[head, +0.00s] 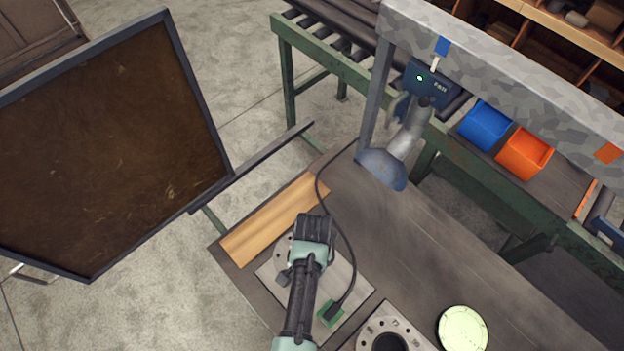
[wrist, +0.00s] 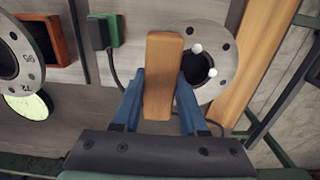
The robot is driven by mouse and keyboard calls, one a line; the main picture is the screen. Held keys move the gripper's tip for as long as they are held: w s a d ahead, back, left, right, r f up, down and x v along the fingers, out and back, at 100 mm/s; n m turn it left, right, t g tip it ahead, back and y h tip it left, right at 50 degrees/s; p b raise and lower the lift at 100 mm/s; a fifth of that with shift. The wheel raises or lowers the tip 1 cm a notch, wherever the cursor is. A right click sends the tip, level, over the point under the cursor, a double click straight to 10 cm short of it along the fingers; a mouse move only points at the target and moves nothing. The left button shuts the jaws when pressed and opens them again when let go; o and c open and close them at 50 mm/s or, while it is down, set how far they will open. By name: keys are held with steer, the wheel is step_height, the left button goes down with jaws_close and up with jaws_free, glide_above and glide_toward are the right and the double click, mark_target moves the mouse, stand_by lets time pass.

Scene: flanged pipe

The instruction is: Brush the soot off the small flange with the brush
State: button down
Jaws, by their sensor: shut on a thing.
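My gripper (wrist: 160,88) has blue fingers shut on a wooden block, the brush (wrist: 164,62), in the wrist view. Its bristles are hidden beneath the block. A grey round flange (wrist: 222,75) lies right beside and partly behind the brush, with a dark central opening, bolt holes and two small white spots. I cannot tell whether the brush touches it. In the head view this flange (head: 281,246) is mostly hidden by my arm. A larger flange (head: 367,334) stands at the bottom. Soot is not clearly distinguishable in either view.
A green plug block (head: 330,314) with a black cable lies near my arm. A wooden board (head: 272,222) runs along the table's left edge. A pale green disc (head: 463,328) lies right. The table's upper middle is clear.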

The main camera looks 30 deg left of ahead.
steer(key=shift+r, duration=3.1)
